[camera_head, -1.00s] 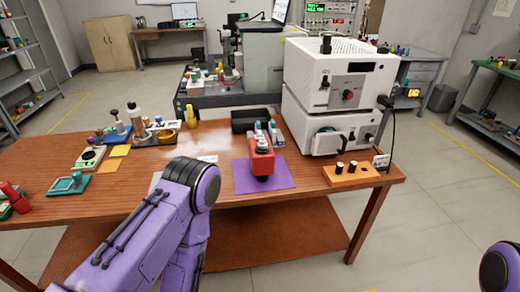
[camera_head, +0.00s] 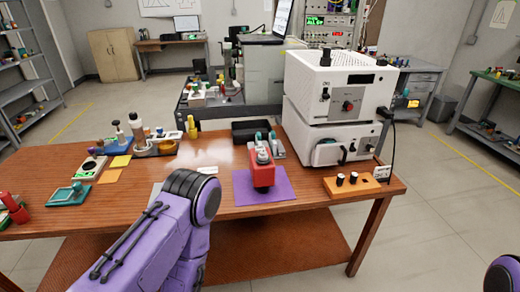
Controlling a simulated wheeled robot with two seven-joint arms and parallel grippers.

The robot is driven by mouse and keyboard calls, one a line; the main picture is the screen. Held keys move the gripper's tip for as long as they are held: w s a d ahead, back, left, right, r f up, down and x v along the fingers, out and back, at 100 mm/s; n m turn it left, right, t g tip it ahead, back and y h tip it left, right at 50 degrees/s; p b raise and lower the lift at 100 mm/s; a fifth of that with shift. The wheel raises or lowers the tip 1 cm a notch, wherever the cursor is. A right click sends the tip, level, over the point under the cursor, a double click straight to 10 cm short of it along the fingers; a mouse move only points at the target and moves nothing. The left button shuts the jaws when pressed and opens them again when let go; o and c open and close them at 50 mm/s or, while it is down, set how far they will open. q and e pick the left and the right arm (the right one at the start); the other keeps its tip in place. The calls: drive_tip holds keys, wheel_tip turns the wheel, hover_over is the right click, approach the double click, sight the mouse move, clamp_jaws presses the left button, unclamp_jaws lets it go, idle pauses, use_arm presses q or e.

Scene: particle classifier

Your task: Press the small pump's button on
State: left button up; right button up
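A small red device with a grey and teal top, which looks like the small pump (camera_head: 263,172), stands on a purple mat (camera_head: 285,191) near the front edge of the wooden table. Its button cannot be made out at this size. My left arm comes up from the bottom, its purple elbow just left of the mat and apart from the red device. My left gripper is not visible. Only a purple piece of my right arm shows in the bottom right corner, and its gripper is out of view.
Two stacked white instruments (camera_head: 338,88) stand behind and right of the mat. An orange block with black knobs (camera_head: 351,187) sits at the table's right front. A black tray (camera_head: 252,131) is behind the red device. Several small tools crowd the table's left part.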

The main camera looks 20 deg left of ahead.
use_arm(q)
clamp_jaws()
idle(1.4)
